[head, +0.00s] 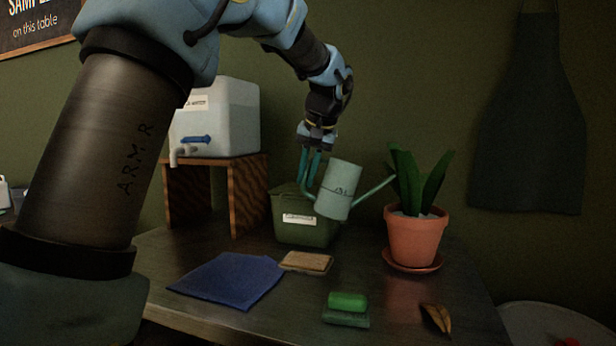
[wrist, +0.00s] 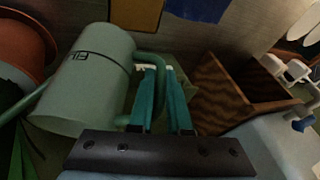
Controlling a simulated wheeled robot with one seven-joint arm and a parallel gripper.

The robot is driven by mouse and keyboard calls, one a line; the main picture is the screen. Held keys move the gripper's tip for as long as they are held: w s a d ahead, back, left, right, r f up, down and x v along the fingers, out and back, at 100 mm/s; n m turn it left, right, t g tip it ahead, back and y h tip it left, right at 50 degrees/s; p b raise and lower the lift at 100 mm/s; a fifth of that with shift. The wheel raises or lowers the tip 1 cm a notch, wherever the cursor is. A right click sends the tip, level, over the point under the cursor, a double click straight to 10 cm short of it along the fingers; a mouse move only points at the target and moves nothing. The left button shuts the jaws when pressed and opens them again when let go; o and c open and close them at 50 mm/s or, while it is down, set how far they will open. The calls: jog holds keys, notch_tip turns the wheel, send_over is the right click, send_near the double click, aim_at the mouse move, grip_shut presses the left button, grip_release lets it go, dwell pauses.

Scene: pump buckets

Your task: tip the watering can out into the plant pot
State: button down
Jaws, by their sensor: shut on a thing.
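The pale green watering can (head: 339,190) is held above the table, tilted a little, with its thin spout reaching right and up toward the plant pot. The can also fills the left of the wrist view (wrist: 88,80). My gripper (head: 311,178) is shut on the can's handle at its left side; the teal fingers (wrist: 166,85) show at the handle in the wrist view. The terracotta plant pot (head: 414,240), with a leafy green plant, stands upright on a saucer to the right of the can. The spout tip appears near the leaves, above the rim. Whether water is inside is hidden.
A green labelled bin (head: 287,230) stands behind and below the can. A white water tank (head: 230,115) with a tap sits on a wooden stand (head: 248,205) at left.

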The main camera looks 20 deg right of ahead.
notch_tip(320, 180, up, 4)
jog(key=p, duration=0.4)
jog(key=shift+r, duration=0.1)
jog(key=shift+w+a+f+h+b, duration=0.15)
jog(key=shift+f+h+b, duration=0.15)
jog(key=shift+h+b, duration=0.65)
jog(key=shift+r+n+g+h+b, duration=0.1)
jog(key=shift+n+g+h+b, duration=0.3)
jog(key=shift+h+b, duration=0.15)
jog(key=shift+d+r, duration=0.1)
jog(key=shift+d, duration=0.1)
jog(key=shift+s+a, duration=0.1)
jog(key=shift+s, duration=0.15)
